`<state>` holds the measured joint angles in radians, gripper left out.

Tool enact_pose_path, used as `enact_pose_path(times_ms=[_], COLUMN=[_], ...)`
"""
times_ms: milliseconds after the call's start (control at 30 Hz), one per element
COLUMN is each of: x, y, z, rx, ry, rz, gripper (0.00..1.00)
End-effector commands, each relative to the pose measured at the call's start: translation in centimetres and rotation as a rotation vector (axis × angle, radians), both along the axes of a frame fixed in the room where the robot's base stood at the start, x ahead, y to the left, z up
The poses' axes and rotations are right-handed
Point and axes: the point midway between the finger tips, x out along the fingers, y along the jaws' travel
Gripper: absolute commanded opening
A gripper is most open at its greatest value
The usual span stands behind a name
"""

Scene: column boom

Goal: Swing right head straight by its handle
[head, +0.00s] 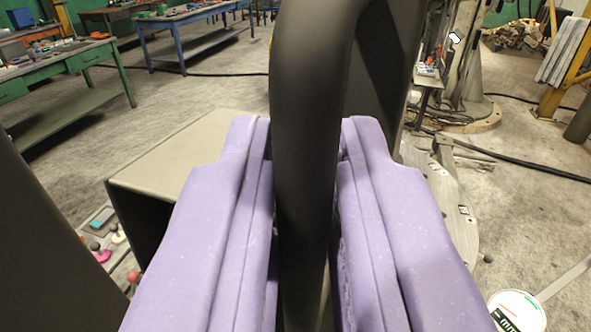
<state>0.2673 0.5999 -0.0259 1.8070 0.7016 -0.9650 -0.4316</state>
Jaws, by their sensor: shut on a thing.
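My gripper (305,135) shows as two thick purple fingers in the lower middle of the head view. The fingers are shut on a dark grey curved bar, the handle (310,60), which runs between them from the bottom and bends to the right at the top. A dark flat part (388,75) shows just behind the handle on the right; I cannot tell whether it is the right head. The ends of the handle are cut off or hidden.
A beige-topped box (180,155) stands close behind the left finger. A green workbench (60,68) and a blue one (190,30) stand at the back left. A white round tub (515,312) is at the lower right. A black cable (520,163) crosses the open concrete floor at right.

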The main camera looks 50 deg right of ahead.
Motion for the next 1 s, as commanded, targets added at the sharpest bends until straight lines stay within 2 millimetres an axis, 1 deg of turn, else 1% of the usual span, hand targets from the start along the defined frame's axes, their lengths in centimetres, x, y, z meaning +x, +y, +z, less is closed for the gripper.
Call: enact_pose_path(times_ms=[33,200,233,267,733,833,1000], x=[-0.2,-0.2,-0.2,-0.2,-0.3,-1.1,-3.3], y=[-0.1,0.0,0.0,0.0,0.1,1.0,3.6], z=[-0.5,-0.5,-0.5,-0.5,-0.4,-0.3,-0.4], rx=[0.007,0.007,0.007,0.006,0.005,0.004,0.005], ry=[0.009,0.009,0.009,0.008,0.005,0.005,0.005], rz=[-0.003,-0.002,-0.002,-0.002,-0.002,-0.001,0.000], gripper=[0.00,0.00,0.24,0.30,0.30,0.30,0.30])
